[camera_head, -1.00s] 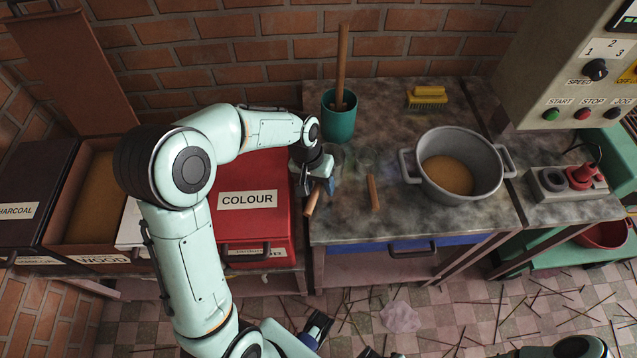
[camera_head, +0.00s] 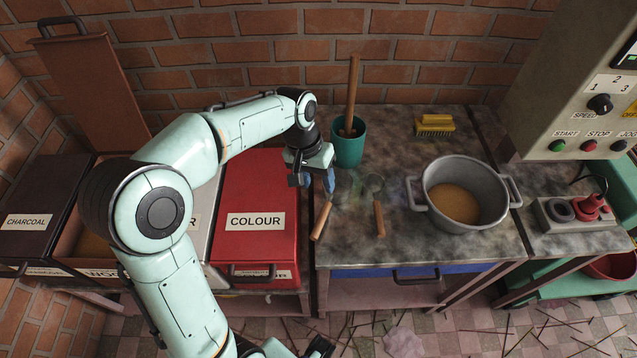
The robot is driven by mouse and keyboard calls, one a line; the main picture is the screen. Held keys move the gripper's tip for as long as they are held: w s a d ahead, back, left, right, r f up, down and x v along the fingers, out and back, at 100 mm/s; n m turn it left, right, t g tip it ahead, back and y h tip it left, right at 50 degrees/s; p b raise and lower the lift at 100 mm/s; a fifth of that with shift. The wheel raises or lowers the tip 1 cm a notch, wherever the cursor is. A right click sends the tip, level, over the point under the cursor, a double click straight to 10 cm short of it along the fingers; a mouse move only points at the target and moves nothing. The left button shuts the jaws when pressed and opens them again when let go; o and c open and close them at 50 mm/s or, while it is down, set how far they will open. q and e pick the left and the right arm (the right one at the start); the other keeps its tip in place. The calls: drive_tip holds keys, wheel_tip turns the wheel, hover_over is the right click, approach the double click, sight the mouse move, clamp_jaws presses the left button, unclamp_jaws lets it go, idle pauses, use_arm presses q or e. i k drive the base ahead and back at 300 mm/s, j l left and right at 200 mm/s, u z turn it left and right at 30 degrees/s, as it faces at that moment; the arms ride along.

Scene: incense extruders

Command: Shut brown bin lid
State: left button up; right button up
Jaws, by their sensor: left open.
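The brown lid (camera_head: 97,92) of the WOOD bin stands raised and leans back near the brick wall, with a dark handle at its top. The brown bin (camera_head: 68,238) is open below it, between the CHARCOAL bin and a pale bin; my left arm hides most of it. My left gripper (camera_head: 316,181) is open over the left edge of the worktop, beside the red COLOUR bin and well right of the brown lid. A wooden-handled tool (camera_head: 321,221) lies just below it; I cannot tell if they touch.
The red COLOUR bin (camera_head: 256,245) and dark CHARCOAL bin (camera_head: 38,191) are shut. A teal cup (camera_head: 349,148) with a wooden stick, a yellow brush (camera_head: 435,124) and a grey pot (camera_head: 466,205) stand on the worktop. A control panel is at right.

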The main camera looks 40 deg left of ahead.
sight(85, 66)
drive_tip(key=k, duration=1)
